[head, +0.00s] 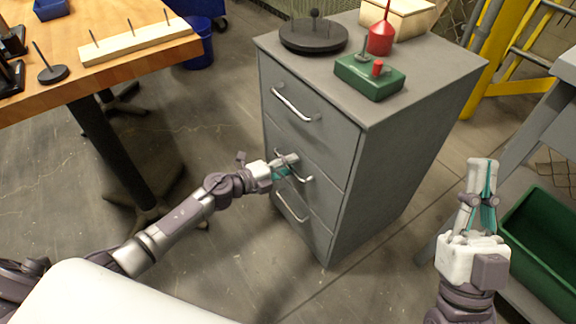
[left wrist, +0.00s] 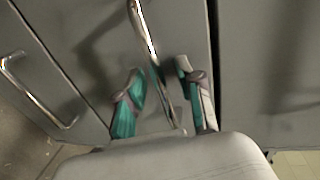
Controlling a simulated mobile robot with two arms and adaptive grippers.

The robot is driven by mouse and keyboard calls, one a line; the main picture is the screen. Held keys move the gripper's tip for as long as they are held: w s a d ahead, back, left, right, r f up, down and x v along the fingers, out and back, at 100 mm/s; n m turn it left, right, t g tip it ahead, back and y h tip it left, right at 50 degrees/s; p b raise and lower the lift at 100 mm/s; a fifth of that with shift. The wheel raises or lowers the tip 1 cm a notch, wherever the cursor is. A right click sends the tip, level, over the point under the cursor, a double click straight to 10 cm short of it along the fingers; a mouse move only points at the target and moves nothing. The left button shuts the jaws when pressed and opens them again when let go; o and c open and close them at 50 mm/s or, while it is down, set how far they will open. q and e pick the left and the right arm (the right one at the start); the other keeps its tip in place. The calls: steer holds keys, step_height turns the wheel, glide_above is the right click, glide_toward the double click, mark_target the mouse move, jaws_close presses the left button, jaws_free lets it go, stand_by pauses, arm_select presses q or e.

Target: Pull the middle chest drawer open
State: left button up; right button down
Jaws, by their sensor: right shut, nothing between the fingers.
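The grey chest (head: 400,165) stands in the middle of the head view with three drawers. The middle drawer (head: 325,175) looks flush with the front. Its curved metal handle (head: 294,172) is partly hidden by my left gripper (head: 285,164). In the left wrist view, the middle handle (left wrist: 146,30) runs between the two parted fingers of my left gripper (left wrist: 160,90), with visible space on both sides. My right gripper (head: 483,168) is shut and empty, pointing up, to the right of the chest and apart from it.
The top drawer handle (head: 297,103) and bottom drawer handle (head: 291,207) are near. A black disc (head: 313,37), a red cone (head: 381,38) and a green box (head: 370,77) sit on the chest. A wooden table (head: 110,65) is left; a green bin (head: 540,245) is right.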

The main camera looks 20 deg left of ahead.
arm_select(q)
steer(key=shift+c, duration=0.3)
jaws_close()
steer(key=shift+s+a, duration=0.1)
steer(key=shift+s, duration=0.05)
